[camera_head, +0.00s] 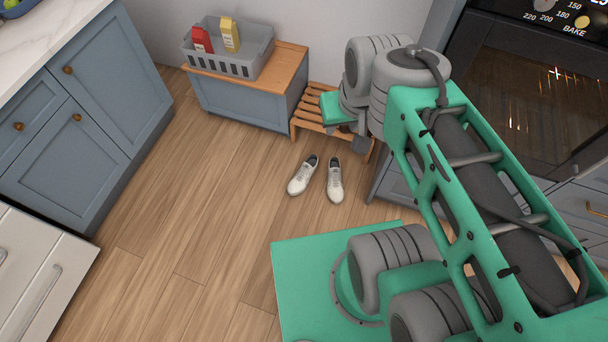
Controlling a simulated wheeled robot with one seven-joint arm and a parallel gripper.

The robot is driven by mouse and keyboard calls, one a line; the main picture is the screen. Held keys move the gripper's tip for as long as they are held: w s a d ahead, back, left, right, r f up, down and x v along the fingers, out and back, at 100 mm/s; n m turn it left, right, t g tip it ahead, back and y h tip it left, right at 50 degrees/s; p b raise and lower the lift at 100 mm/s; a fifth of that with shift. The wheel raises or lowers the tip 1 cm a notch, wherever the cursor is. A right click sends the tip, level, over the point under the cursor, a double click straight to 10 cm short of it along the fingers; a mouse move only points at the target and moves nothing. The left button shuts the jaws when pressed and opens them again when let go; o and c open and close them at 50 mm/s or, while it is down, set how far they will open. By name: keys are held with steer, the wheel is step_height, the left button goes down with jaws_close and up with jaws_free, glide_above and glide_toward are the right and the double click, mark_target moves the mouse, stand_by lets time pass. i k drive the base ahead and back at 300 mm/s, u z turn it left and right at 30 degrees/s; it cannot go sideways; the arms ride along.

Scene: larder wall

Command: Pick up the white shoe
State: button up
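Two white shoes stand side by side on the wooden floor near the middle of the view. The left shoe (302,176) is tilted to the right at its far end, and the right shoe (335,181) points nearly straight toward me. Both lie apart from my arm. The end of my arm, with what shows of my gripper (359,144), is above and to the right of the shoes, over the slatted rack. My gripper is mostly hidden by my own arm links, and its fingers cannot be made out clearly.
A slatted wooden rack (319,119) stands behind the shoes. Left of it is a blue cabinet with a wooden top (290,58), bearing a grey basket (236,68) with red and yellow cartons. An oven (541,95) stands right. Floor left of the shoes is clear.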

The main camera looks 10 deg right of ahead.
mark_target(303, 174)
steer(key=u, duration=0.35)
steer(key=i, duration=0.55)
steer(key=u, duration=0.85)
steer(key=i, duration=1.05)
steer(key=z, duration=0.1)
